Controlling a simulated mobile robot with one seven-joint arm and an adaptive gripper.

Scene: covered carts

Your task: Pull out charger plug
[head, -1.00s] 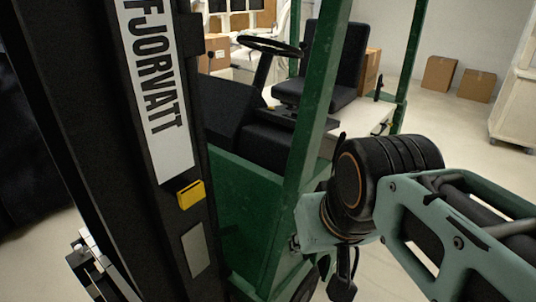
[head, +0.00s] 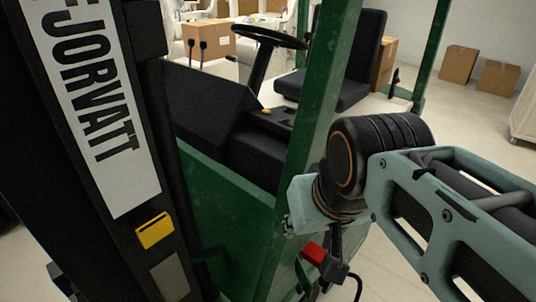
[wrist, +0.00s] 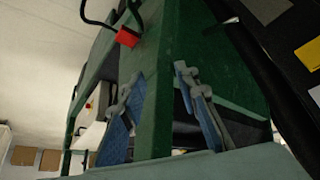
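The charger plug appears as a red block (head: 314,253) with a black part and black cable, low in the head view, just below my wrist. In the wrist view the red block (wrist: 128,37) is at the upper left, against a green post, with black cable looping above it. Whether it sits in a socket cannot be seen. My gripper (wrist: 159,98) shows in the wrist view with its two blue-padded fingers spread and nothing between them. The fingers are not clearly visible in the head view.
A green forklift (head: 230,215) with a seat (head: 345,60) and steering wheel (head: 268,38) fills the middle. Its black mast with a white lettered label (head: 95,110) and yellow tag (head: 155,231) stands close on the left. Cardboard boxes (head: 458,64) lie on open floor at the back right.

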